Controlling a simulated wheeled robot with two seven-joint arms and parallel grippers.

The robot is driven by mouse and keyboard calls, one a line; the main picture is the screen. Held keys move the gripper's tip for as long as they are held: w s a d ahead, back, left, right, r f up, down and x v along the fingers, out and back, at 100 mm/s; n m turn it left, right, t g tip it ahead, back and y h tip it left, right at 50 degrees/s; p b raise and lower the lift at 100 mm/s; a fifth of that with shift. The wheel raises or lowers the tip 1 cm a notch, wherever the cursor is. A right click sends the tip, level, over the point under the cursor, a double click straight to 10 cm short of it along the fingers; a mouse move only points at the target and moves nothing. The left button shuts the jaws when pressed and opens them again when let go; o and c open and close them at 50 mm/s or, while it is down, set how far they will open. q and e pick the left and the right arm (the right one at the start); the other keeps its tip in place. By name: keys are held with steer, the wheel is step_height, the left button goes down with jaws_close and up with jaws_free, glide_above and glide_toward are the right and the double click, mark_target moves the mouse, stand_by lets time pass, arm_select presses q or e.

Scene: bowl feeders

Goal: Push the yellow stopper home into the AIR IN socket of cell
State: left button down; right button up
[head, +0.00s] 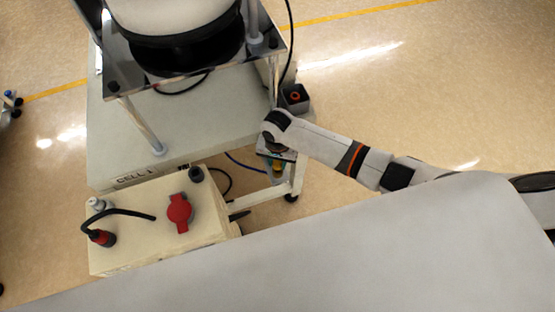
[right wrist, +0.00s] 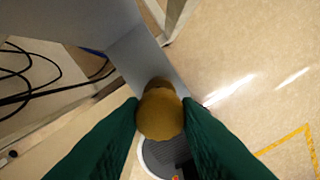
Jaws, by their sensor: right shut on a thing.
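The yellow stopper (right wrist: 160,114) is between the two green fingers of my right gripper (right wrist: 161,106), which is shut on it. Its darker far end overlaps a grey panel (right wrist: 150,60) in the right wrist view; I cannot tell whether it touches or enters a socket. In the head view my right gripper (head: 277,160) is low beside the right side of the cell stand (head: 130,135), marked CELL 1, with a small yellow patch at its tip. No AIR IN label or socket opening is readable. My left gripper is not in view.
A cream box (head: 140,240) with a red knob (head: 179,211) and a black cable stands in front of the cell. A small dark box with an orange ring (head: 295,97) is near the stand's right side. Dark cables (right wrist: 40,80) hang left of the panel. Floor to the right is clear.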

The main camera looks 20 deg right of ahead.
steer(key=shift+p, duration=0.35)
steer(key=shift+f+b, duration=0.6)
steer(key=shift+f, duration=0.75)
stand_by(0.8)
steer(key=o, duration=1.4)
steer(key=shift+c, duration=0.2)
step_height(320, 180, up, 7)
steer(key=p, duration=0.8)
steer(key=shift+r, duration=0.15)
steer(key=shift+p, duration=0.3)
